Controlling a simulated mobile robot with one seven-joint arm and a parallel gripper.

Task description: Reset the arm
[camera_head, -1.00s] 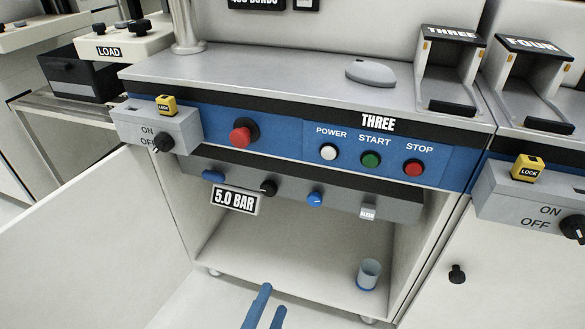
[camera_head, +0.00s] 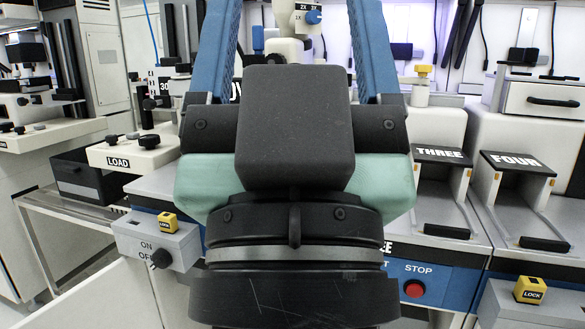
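My gripper (camera_head: 293,30) is raised close in front of the head camera and fills the middle of the view. Its dark body points upward, with a green band behind it. Its two blue fingers stand wide apart, and background shows between them. The gripper is open, with nothing seen between the visible parts of the fingers. The fingertips are cut off by the top edge. My wrist hides most of machine three's front, including its power and start buttons. The red stop button (camera_head: 414,288) still shows right of the wrist.
A grey ON/OFF switch box (camera_head: 158,240) with a yellow lock tag (camera_head: 167,220) stands left of my wrist. The LOAD unit (camera_head: 130,152) is farther left. Holders THREE (camera_head: 443,155) and FOUR (camera_head: 517,163) stand at right, near another yellow lock tag (camera_head: 529,290).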

